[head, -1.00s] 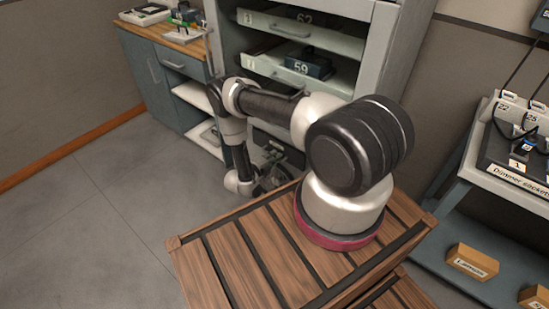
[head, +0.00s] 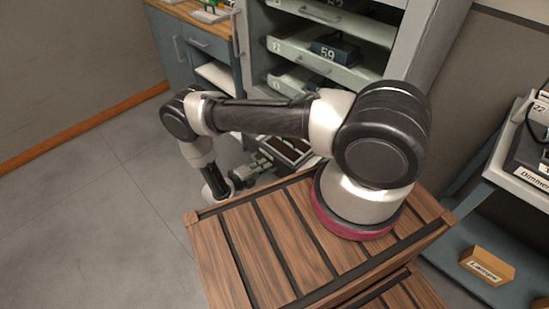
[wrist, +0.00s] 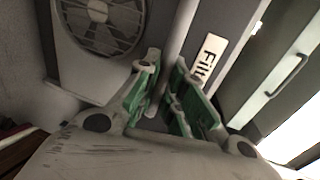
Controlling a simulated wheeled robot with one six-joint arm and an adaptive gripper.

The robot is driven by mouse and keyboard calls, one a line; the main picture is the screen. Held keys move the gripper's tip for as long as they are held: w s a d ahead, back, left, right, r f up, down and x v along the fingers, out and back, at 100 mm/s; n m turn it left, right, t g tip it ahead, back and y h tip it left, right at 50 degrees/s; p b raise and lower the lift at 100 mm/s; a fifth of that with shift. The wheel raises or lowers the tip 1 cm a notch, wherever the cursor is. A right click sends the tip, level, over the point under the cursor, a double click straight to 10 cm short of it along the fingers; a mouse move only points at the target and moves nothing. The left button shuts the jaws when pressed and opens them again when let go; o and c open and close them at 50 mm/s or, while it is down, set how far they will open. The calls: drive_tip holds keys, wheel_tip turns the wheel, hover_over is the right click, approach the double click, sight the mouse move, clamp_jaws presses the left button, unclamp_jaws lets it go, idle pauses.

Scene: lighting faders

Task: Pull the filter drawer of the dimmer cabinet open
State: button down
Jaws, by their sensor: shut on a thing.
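The filter drawer shows in the wrist view as a grey front with a partly hidden white label (wrist: 207,62) reading "Filt". A pale grey handle bar (wrist: 181,42) runs along it, between the green-padded fingers of my gripper (wrist: 163,82). The gripper is shut on this handle; the fingers hide part of the bar. In the head view my gripper (head: 250,170) is low in front of the dimmer cabinet (head: 417,45). Just behind it the drawer (head: 290,149) stands partly out, with dark brown contents showing. My arm and the wooden top hide some of it.
A round fan grille (wrist: 98,22) is beside the handle in the wrist view. Shelves above hold a box marked 59 (head: 335,49). A blue-grey counter (head: 185,50) stands left and a cart (head: 515,165) right. The floor (head: 90,215) at left is clear.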

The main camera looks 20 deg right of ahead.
drive_tip(key=shift+f+v, duration=0.25)
drive_tip(key=shift+v, duration=0.95)
drive_tip(key=shift+f+v, duration=0.25)
drive_tip(key=shift+v, duration=0.95)
drive_tip(key=shift+a, duration=0.1)
drive_tip(key=c, duration=1.5)
unclamp_jaws()
drive_tip(key=v, duration=1.2)
